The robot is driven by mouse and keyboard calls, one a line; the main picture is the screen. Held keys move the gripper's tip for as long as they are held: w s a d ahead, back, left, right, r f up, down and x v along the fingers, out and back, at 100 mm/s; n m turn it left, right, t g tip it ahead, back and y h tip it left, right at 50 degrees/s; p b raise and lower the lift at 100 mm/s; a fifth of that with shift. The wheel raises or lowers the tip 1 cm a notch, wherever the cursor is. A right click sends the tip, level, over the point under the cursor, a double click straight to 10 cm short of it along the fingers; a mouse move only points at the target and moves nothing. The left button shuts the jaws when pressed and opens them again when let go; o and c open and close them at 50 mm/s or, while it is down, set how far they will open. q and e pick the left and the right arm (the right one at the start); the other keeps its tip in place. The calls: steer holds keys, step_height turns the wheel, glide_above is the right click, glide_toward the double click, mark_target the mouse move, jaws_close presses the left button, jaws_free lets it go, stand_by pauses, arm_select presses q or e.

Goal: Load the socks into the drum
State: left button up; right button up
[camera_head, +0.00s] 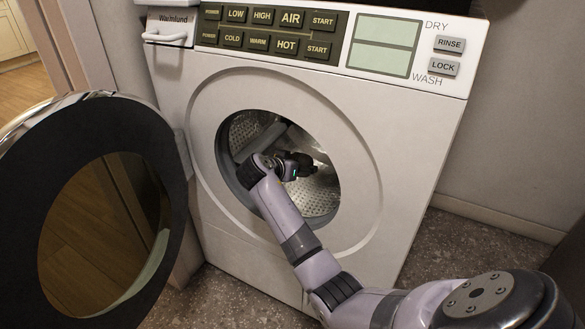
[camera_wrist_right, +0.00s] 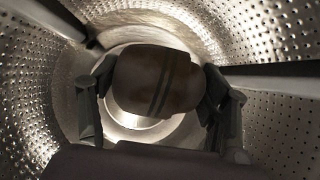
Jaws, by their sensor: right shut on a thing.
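The washer drum (camera_head: 318,192) is open at the front of the white washer. My right arm reaches through the round opening, and my right gripper (camera_head: 305,165) is inside the drum. In the right wrist view, my right gripper (camera_wrist_right: 158,95) is shut on a rounded greyish-brown sock (camera_wrist_right: 150,82) with dark stripes. The perforated drum wall (camera_wrist_right: 265,35) surrounds it, with the bright back of the drum behind. In the head view the sock is hard to tell from the dark gripper. No other sock shows. My left gripper is not in view.
The round washer door (camera_head: 160,165) stands wide open at the left. The control panel (camera_head: 270,40) is above the opening. Drum paddles (camera_wrist_right: 285,68) jut from the drum wall. A grey wall is at the right, and the speckled floor (camera_head: 460,245) beside the washer is clear.

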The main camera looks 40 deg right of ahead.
steer(key=o, duration=1.2)
steer(key=v, duration=1.2)
steer(key=shift+s+f, duration=0.1)
